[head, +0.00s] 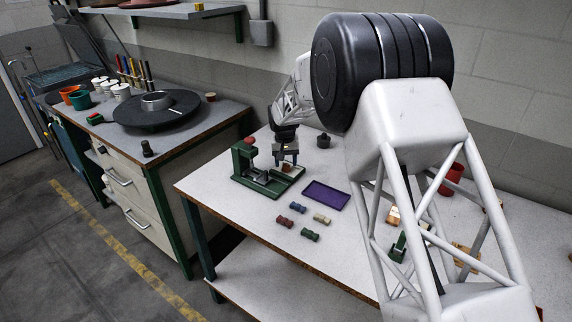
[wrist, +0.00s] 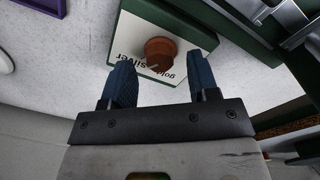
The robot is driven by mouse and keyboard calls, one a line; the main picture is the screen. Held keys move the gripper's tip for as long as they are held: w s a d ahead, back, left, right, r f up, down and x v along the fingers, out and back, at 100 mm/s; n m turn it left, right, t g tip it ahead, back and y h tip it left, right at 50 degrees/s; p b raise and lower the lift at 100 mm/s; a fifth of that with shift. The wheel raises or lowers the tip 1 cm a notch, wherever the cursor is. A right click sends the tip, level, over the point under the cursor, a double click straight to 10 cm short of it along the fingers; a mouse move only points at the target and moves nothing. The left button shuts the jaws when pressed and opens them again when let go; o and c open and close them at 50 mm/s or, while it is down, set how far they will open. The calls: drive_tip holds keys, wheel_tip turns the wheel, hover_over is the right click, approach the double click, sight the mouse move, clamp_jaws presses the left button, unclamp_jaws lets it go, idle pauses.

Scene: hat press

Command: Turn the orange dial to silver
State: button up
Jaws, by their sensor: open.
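The orange dial (wrist: 160,52) sits on a white label plate (wrist: 137,52) in the wrist view. The words "gold" and "silver" are printed on the plate and appear upside down. The dial's pointer setting is too unclear to tell. My gripper (wrist: 164,65) is open, with one blue finger on each side of the dial, apart from it. There the dial is mostly hidden by the gripper.
A purple tray (head: 326,195) lies right of the press. Several small coloured pieces (head: 309,235) lie in front of it. A dark round pot (head: 323,141) stands behind the gripper. The press frame (wrist: 285,18) is close on the right in the wrist view.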

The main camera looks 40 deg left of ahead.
sight(285, 165)
drive_tip(key=shift+s+a+r, duration=0.1)
drive_tip(key=shift+r, duration=2.95)
